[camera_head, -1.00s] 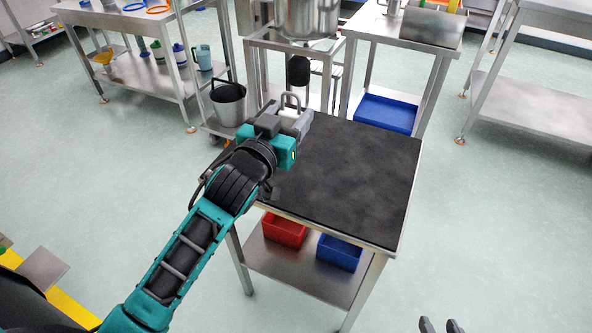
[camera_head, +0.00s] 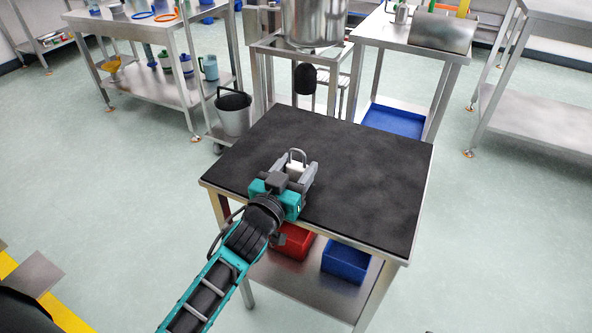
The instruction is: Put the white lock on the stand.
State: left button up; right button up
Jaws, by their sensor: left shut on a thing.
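The white lock (camera_head: 295,167) has a grey metal shackle that points up. My left gripper (camera_head: 299,171) is shut on it, with a grey finger on either side. The gripper and lock are over the front-left part of a steel stand (camera_head: 222,203) with a dark top (camera_head: 365,175). I cannot tell whether the lock touches this top. Part of the lock's body is hidden by the gripper. My right gripper is not clearly in view.
A red bin (camera_head: 293,242) and a blue bin (camera_head: 346,262) sit on the stand's lower shelf. A grey bucket (camera_head: 234,115) and a large steel vessel (camera_head: 312,22) are behind. The rest of the dark top is clear. Steel tables stand at back left and right.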

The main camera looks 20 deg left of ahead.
pick_arm(q)
jog(key=shift+f, duration=0.1)
jog(key=o, duration=1.1)
jog(key=shift+s, duration=0.2)
jog(key=s+p, duration=0.1)
jog(key=s, duration=1)
jog(key=s+d+f+g, duration=0.2)
jog(key=f, duration=0.1)
jog(key=s+d+f+m+g+h, duration=0.1)
jog(key=s+d+f+g, duration=0.1)
jog(key=f, duration=0.2)
jog(key=s+d+f+m+g+h, duration=0.1)
jog(key=s+d+f+g, duration=0.1)
jog(key=f+g, duration=0.1)
jog(key=shift+s+f, duration=0.25)
jog(key=shift+f, duration=0.15)
